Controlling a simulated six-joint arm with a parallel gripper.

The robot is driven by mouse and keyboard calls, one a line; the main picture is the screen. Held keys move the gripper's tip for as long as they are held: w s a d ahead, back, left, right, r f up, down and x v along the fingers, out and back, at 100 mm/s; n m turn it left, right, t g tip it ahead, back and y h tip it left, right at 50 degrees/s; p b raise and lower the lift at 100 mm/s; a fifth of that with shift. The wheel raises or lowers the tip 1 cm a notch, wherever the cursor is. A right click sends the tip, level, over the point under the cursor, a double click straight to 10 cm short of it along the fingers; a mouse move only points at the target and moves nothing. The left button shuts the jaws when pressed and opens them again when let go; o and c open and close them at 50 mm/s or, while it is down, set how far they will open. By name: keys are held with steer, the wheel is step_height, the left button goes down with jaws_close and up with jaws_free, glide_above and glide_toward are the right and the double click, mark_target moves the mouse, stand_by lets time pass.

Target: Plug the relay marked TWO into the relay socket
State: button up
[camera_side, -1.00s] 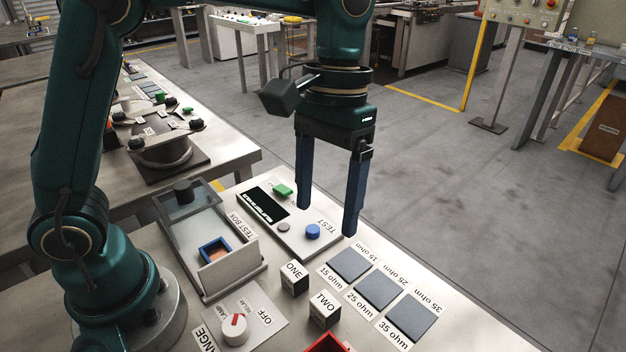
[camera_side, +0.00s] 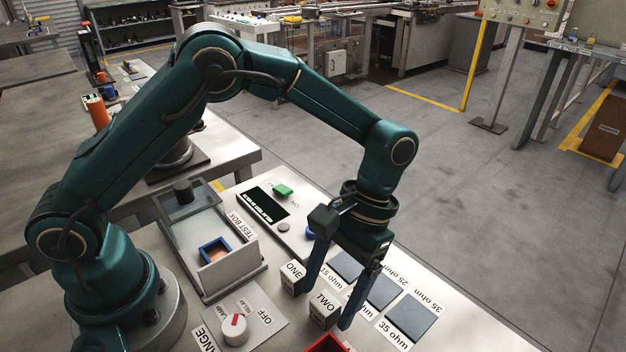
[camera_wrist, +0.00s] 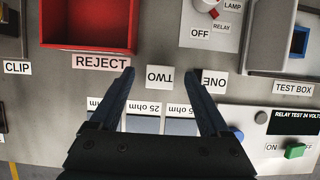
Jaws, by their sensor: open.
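The relay marked TWO (camera_side: 324,309) is a small dark block with a white label, upright on the bench. It also shows in the wrist view (camera_wrist: 160,78). My gripper (camera_side: 325,308) is open and empty, pointing down, its blue fingers on either side of relay TWO. In the wrist view the gripper (camera_wrist: 160,73) frames TWO between the fingertips, with a gap on each side. I cannot tell how high the tips are above the bench. Relay ONE (camera_side: 293,279) stands close by, beside one finger. The blue-rimmed square socket (camera_side: 215,249) is in the test box and looks empty of a relay.
The test box (camera_side: 185,236) has a raised sloping front panel. A change switch plate (camera_side: 260,322) lies before it. The red reject bin (camera_wrist: 89,47) is near TWO. Grey ohm pads (camera_side: 411,316) lie on the other side. A test panel (camera_side: 293,237) stands behind.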

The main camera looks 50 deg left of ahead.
steer(key=shift+f, duration=0.2)
jaws_close()
steer(key=shift+r, duration=0.1)
